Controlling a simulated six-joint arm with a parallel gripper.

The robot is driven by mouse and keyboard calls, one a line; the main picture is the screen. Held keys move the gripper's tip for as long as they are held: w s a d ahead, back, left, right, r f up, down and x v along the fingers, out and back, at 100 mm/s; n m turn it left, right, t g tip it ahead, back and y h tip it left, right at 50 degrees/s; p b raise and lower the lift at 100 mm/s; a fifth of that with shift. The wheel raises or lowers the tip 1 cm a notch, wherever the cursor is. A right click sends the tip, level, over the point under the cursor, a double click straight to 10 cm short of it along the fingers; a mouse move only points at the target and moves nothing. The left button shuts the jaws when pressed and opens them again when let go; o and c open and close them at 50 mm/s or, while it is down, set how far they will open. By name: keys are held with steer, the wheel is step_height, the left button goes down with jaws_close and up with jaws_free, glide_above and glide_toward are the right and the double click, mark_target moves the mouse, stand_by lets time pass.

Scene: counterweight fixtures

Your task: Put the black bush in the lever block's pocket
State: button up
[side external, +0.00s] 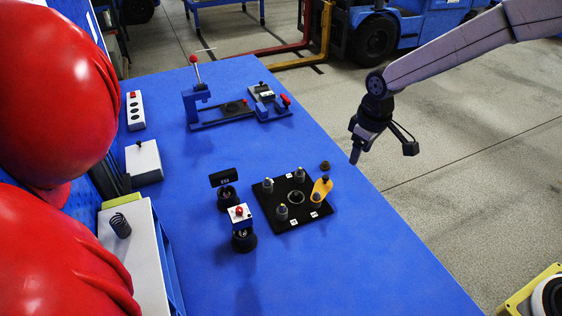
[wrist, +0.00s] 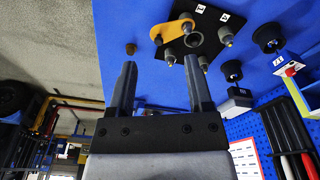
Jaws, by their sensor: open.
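A small dark bush-like piece (side external: 325,165) stands alone on the blue table beside the black plate (side external: 263,208). It looks brown in the wrist view (wrist: 130,48), so I cannot be sure it is the black bush. The plate carries several pins, a yellow lever (side external: 323,186) and a central ring (side external: 296,196). A small block with a red-knobbed lever (side external: 267,96) sits farther back; I cannot tell which fixture is the lever block, or see its pocket clearly. My gripper (side external: 355,155) is open and empty, above the table's right edge; its spread fingers (wrist: 160,66) show in the wrist view.
Two black round cups (side external: 228,197) (side external: 243,240) stand left of the plate, by a black sign and a red-buttoned box (side external: 239,213). A blue lever press (side external: 197,100) stands at the back. Red rounded shapes (side external: 50,90) cover the left. The table's front right is clear.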

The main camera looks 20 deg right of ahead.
steer(key=s+d+m, duration=0.2)
steer(key=s+d, duration=0.2)
steer(key=s, duration=0.5)
steer(key=s+d+m+t, duration=0.1)
steer(key=s+d, duration=0.3)
steer(key=s, duration=0.4)
steer(key=shift+s+r+m, duration=0.4)
steer(key=shift+r+m, duration=0.05)
steer(key=shift+m, duration=0.45)
